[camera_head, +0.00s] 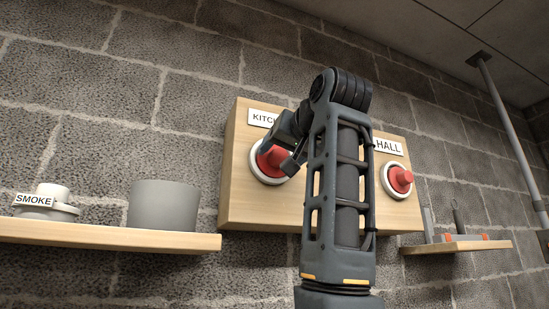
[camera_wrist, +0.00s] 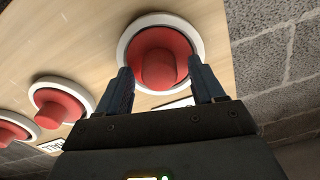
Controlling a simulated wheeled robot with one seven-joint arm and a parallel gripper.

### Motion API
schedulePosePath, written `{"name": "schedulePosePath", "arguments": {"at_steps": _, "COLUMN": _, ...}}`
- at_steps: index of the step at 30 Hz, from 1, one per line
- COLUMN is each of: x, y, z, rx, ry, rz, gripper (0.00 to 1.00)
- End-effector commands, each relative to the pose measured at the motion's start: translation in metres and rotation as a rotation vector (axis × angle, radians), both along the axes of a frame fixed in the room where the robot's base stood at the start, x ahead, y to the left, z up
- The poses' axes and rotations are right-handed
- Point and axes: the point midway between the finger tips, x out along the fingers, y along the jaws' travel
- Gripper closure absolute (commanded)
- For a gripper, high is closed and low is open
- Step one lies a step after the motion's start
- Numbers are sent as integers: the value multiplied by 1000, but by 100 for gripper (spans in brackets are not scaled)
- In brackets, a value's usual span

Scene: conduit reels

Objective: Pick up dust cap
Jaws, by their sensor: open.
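Several red dust caps sit in white rings on a wooden box on the wall. In the head view, one red cap (camera_head: 268,163) is under the label starting "KITC", and another red cap (camera_head: 401,179) is under "HALL". My gripper (camera_head: 290,163) is at the left cap, partly covering it. In the wrist view, my gripper (camera_wrist: 160,70) is open, its two fingers on either side of the nearest red cap (camera_wrist: 158,50). I cannot tell whether the fingers touch it. Two more red caps, a middle one (camera_wrist: 62,108) and a far one (camera_wrist: 14,131), show to the left.
The wooden box (camera_head: 240,190) is on a grey block wall. A left shelf (camera_head: 110,236) holds a grey cylinder (camera_head: 163,206) and a white fitting labelled "SMOKE" (camera_head: 48,203). A right shelf (camera_head: 455,247) holds small tools. A conduit (camera_head: 510,125) runs down at the right.

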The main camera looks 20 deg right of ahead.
Motion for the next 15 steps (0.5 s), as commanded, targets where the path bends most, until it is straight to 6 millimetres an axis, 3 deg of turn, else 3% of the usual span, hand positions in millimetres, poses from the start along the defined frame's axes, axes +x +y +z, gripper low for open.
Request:
{"name": "schedulePosePath", "arguments": {"at_steps": 2, "x": 0, "y": 0, "z": 0, "rx": 0, "ry": 0, "rz": 0, "gripper": 32}}
{"name": "schedulePosePath", "arguments": {"at_steps": 15, "x": -1, "y": 0, "z": 0, "rx": 0, "ry": -1, "rz": 0, "gripper": 73}}
